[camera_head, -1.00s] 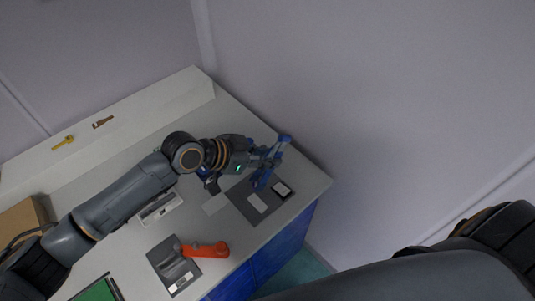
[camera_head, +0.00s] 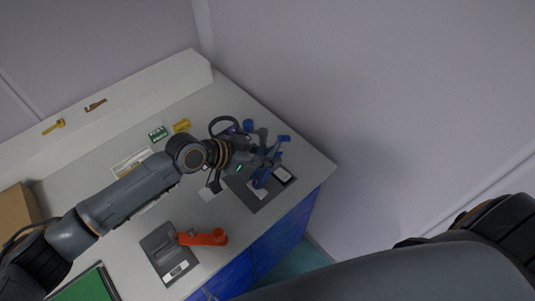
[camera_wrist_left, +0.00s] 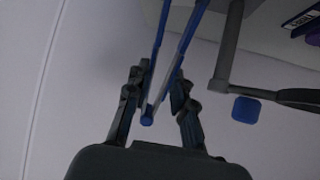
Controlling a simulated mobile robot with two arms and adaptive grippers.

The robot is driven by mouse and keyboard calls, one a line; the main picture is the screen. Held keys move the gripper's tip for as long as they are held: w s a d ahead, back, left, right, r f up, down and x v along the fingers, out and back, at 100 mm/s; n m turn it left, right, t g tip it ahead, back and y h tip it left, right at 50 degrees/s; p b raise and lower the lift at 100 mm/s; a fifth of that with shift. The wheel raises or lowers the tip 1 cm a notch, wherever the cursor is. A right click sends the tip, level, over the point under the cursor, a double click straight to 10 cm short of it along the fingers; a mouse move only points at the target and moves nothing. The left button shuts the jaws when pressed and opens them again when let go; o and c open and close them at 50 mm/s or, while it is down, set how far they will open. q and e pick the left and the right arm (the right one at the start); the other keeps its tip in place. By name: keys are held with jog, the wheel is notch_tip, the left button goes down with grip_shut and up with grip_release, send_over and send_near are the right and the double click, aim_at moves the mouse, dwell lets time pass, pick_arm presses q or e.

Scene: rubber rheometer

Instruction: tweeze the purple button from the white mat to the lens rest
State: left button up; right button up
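My left gripper (camera_head: 268,160) is shut on blue tweezers (camera_head: 262,178), held over the right part of the bench. In the left wrist view the tweezers (camera_wrist_left: 156,88) run between the two fingers of my left gripper (camera_wrist_left: 160,72), legs slightly apart. Below them in the head view is a dark grey pad (camera_head: 247,199) bearing a white mat (camera_head: 256,193), partly covered by the tweezers. A small dark-framed white piece (camera_head: 283,175) lies at the pad's right; I cannot tell whether it is the lens rest. I cannot make out the purple button. My right gripper is out of view.
A grey stand with a post (camera_wrist_left: 228,50) and a blue cap (camera_wrist_left: 246,109) is close beside the gripper. An orange-handled device (camera_head: 203,238) sits near the front edge. A yellow cylinder (camera_head: 181,125) and green piece (camera_head: 158,133) lie behind the arm. A wall borders the bench's right.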

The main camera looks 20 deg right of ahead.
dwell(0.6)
pick_arm(q)
notch_tip(320, 180, up, 10)
jog(key=p, duration=0.7)
